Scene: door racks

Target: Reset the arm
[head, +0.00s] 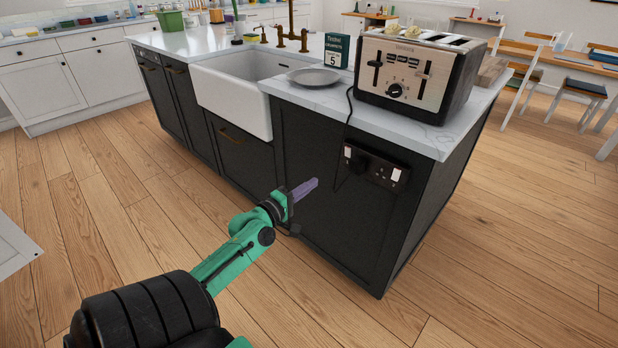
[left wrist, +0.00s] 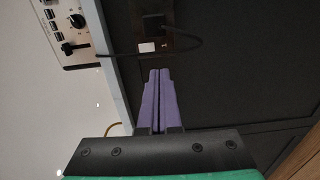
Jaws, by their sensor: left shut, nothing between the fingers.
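My left gripper (head: 305,189) has purple fingers and a green arm that comes in from the lower left of the head view. It is in front of the dark island cabinet (head: 320,235), below the worktop and left of the wall socket. In the left wrist view the purple fingers (left wrist: 157,75) lie side by side, shut, with nothing between them. They point toward the socket panel (left wrist: 168,45) with its black plug. Whether the fingertips touch the cabinet I cannot tell. My right gripper is not in view.
A silver toaster (head: 412,75) stands on the white worktop (head: 440,142), its black cord hanging to the socket (head: 375,168). A grey plate (head: 313,77) and a white sink (head: 228,98) are to the left. Wooden floor (head: 510,260) is clear at right.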

